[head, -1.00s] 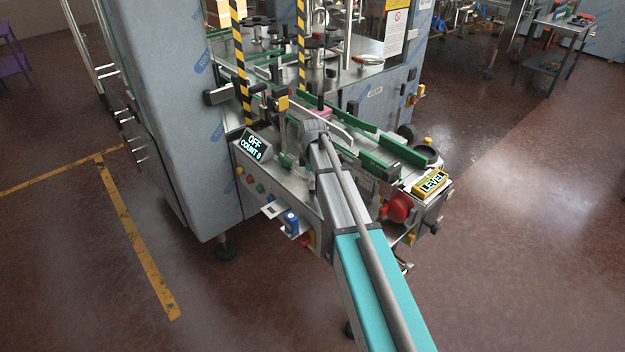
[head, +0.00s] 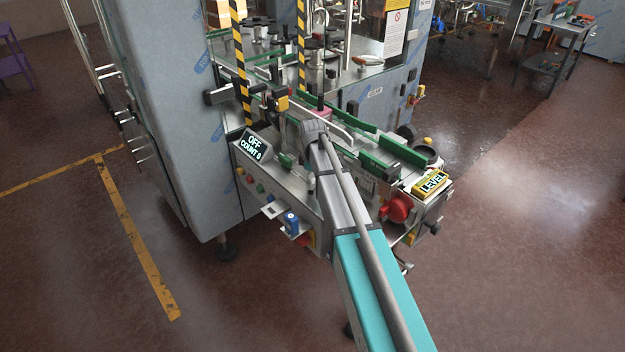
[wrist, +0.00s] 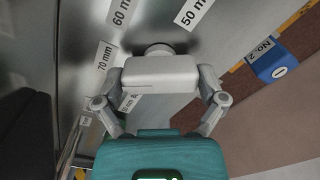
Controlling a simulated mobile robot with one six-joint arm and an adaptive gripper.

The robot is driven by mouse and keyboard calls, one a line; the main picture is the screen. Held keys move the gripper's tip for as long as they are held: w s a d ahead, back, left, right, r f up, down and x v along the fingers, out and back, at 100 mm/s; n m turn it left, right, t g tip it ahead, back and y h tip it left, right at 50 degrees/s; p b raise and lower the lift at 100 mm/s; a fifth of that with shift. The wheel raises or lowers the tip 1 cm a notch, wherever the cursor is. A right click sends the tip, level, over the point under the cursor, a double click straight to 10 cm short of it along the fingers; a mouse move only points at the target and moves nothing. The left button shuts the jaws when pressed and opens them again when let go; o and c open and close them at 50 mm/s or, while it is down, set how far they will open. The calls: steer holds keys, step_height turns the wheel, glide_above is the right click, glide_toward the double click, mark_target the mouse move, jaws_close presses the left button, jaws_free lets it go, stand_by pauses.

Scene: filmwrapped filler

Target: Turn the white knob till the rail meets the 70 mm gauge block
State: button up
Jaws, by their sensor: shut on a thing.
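The plate carries labels: 70 mm (wrist: 104,57) at left, 60 mm (wrist: 120,12) at top and 50 mm (wrist: 194,12) to the right. Another label (wrist: 128,102) is partly covered by my gripper. In the head view, green-edged rails (head: 378,158) run along the conveyor. My arm hides the gripper and knob there. I cannot tell the rail's contact with the gauge block.
A display (head: 252,146) reads OFF, COUNT 0. A blue object (head: 291,222) sits on a small bracket at the machine front. A red knob (head: 399,208) and a yellow LEVEL sign (head: 430,182) are at the right end. Floor in front is clear.

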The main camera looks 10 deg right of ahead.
steer(key=o, duration=0.8)
steer(key=shift+n, duration=0.4)
steer(key=shift+r+n, duration=0.1)
steer(key=shift+n, duration=1)
step_height(320, 180, up, 14)
steer(key=p, duration=1.4)
steer(key=shift+s+d+f+m+b, duration=0.1)
steer(key=shift+s+f+m+b, duration=2.1)
steer(key=shift+s, duration=2.1)
steer(key=shift+s+d+f+m+b, duration=0.15)
steer(key=shift+s+f+m+b, duration=1.15)
steer(key=shift+s+m, duration=2.35)
steer(key=shift+s+d+f+m+b, duration=0.1)
steer(key=shift+s+f+m+b, duration=1.75)
steer(key=shift+s, duration=3.1)
